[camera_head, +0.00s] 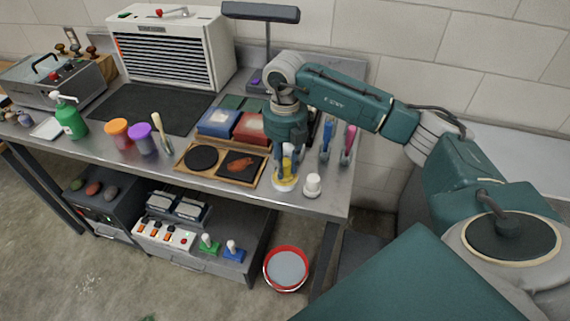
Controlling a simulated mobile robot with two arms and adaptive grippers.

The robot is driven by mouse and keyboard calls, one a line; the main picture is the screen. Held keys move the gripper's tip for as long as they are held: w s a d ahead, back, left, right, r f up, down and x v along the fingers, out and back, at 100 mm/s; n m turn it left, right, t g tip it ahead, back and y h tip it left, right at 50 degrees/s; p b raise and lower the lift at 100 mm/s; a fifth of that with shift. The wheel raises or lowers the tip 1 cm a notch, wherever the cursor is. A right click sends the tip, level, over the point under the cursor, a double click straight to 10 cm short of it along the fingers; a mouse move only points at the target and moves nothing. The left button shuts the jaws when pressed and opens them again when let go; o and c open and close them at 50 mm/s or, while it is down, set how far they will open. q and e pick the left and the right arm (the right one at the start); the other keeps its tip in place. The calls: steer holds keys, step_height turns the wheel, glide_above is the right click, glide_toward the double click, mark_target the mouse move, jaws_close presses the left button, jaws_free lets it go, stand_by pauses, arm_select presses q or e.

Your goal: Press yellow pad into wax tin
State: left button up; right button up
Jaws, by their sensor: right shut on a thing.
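My right gripper (286,172) points straight down near the front right of the steel table. It is shut on the yellow pad (288,149), whose pale and yellow parts show between the dark fingers. The wax tin (285,188), round with a pale rim and yellow inside, stands directly under the fingertips. The fingers hide much of the pad's lower end, so I cannot tell whether it touches the wax. My left gripper is not in view.
A white knobbed piece (312,186) stands close to the tin's right. A wooden tray (187,170) lies to its left. Blue (326,140) and pink (348,145) handled tools stand behind right. The table's front edge is close. A red-rimmed bucket (286,268) is on the floor.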

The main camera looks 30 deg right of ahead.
mark_target(285, 162)
stand_by(0.5)
steer(key=shift+r+p, duration=2.4)
steer(key=shift+r, duration=1.1)
